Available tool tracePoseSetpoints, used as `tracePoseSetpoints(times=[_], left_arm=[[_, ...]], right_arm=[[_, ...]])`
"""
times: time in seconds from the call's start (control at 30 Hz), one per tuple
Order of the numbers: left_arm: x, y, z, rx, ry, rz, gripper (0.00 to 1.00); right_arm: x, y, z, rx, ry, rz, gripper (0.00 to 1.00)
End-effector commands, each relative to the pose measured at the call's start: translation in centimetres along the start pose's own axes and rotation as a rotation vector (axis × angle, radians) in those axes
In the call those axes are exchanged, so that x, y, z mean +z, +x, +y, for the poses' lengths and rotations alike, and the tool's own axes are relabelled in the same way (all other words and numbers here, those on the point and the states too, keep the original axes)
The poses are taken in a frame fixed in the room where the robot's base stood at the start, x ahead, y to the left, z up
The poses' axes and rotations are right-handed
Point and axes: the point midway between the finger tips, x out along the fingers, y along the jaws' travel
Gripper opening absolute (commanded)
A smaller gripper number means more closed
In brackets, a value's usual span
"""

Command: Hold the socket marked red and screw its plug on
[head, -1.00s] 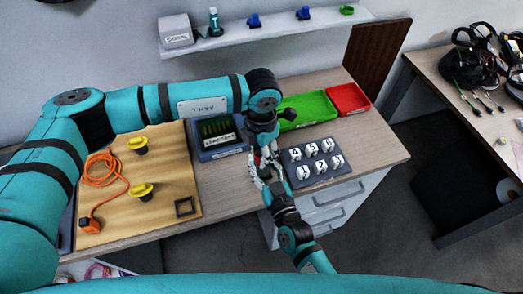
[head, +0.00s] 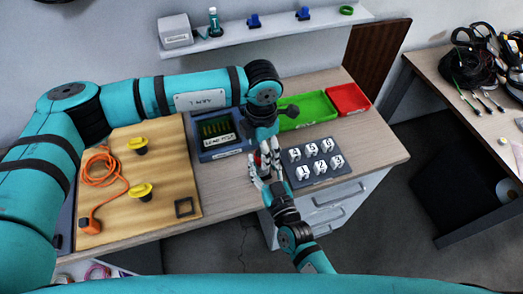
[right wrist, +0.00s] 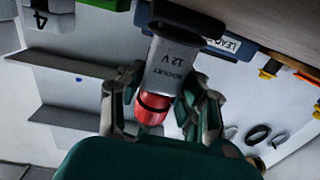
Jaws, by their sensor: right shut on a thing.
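A grey socket (right wrist: 172,70) marked "SOCKET 12 V" shows upside down in the right wrist view. A red part with a dark ring (right wrist: 152,106) is at its lower end; I cannot tell whether this is the red marking or the plug. My right gripper (right wrist: 158,108) is shut around this lower end, a finger on each side. In the head view my right gripper (head: 265,164) is beside the number block, just below my left arm's end. My left gripper's fingers are mostly hidden there by its own wrist. A dark part against the socket's far end may be my left gripper.
The number block (head: 298,179) is close right of my right gripper. A blue box (head: 222,153) with a label stands left of it. Green (head: 308,124) and red (head: 364,111) trays are behind. A wooden board (head: 122,207) holds yellow-topped parts and an orange cable.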

Motion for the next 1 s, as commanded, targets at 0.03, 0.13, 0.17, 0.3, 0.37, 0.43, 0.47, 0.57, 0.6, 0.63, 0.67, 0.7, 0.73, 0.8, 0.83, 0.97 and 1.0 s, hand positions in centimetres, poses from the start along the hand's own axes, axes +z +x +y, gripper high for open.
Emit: tracePoseSetpoints(times=[0.03,0.13,0.17,0.3,0.37,0.43,0.47,0.57,0.6,0.63,0.67,0.7,0.73,0.8,0.83,0.97,1.0], left_arm=[[0.1,-1.2,0.1,0.002,0.001,-0.004,0.61],[0.1,-3.4,0.1,0.003,0.001,-0.005,0.61],[0.1,-4.1,0.1,0.003,0.0,-0.004,0.61],[0.1,-6.9,0.1,0.003,0.0,-0.003,0.61],[0.0,-7.8,0.0,0.002,0.001,-0.002,0.61],[0.0,-8.8,0.0,0.002,0.0,-0.002,0.61],[0.0,-9.1,0.0,0.001,0.0,-0.002,0.61],[0.0,-9.7,0.0,0.001,0.0,0.0,0.61],[0.0,-9.9,0.0,0.0,0.0,0.0,0.61],[0.0,-9.9,0.0,0.0,0.0,0.001,0.61],[0.0,-10.0,0.0,0.0,0.0,0.001,0.61],[0.0,-10.0,0.0,0.0,0.0,0.001,0.61],[0.0,-10.0,0.0,0.0,0.0,0.001,0.61],[0.0,-10.0,0.0,0.0,0.0,0.001,0.61],[0.0,-10.0,0.0,0.0,0.0,0.0,0.61],[0.0,-10.0,0.0,0.0,0.0,0.0,0.61],[0.0,-10.0,0.0,0.0,0.0,0.0,0.61]], right_arm=[[0.3,-0.1,0.0,-0.002,-0.001,-0.007,0.0],[0.3,-0.1,0.0,-0.002,-0.001,-0.007,0.0],[0.3,-0.1,0.0,-0.002,-0.001,-0.007,0.0],[0.3,-0.1,0.0,-0.002,-0.001,-0.007,0.0],[0.3,-0.1,0.0,-0.002,-0.001,-0.007,0.0],[0.3,-0.1,0.0,-0.002,-0.001,-0.007,0.0],[0.3,-0.1,0.0,-0.002,-0.001,-0.007,0.0],[0.3,-0.1,0.0,-0.002,-0.001,-0.007,0.0],[0.3,-0.1,0.0,-0.002,-0.001,-0.007,0.0],[0.3,-0.1,0.0,-0.002,-0.001,-0.007,0.0],[0.3,-0.1,0.0,-0.002,-0.001,-0.007,0.0],[0.3,-0.1,0.0,-0.002,-0.001,-0.007,0.0],[0.3,-0.1,0.0,-0.002,-0.001,-0.007,0.0],[0.3,-0.1,0.0,-0.002,-0.001,-0.007,0.0],[0.3,-0.1,0.0,-0.002,-0.001,-0.007,0.0],[0.3,-0.1,0.0,-0.002,-0.001,-0.007,0.42],[0.3,-0.1,0.0,-0.002,-0.001,-0.007,0.47]])
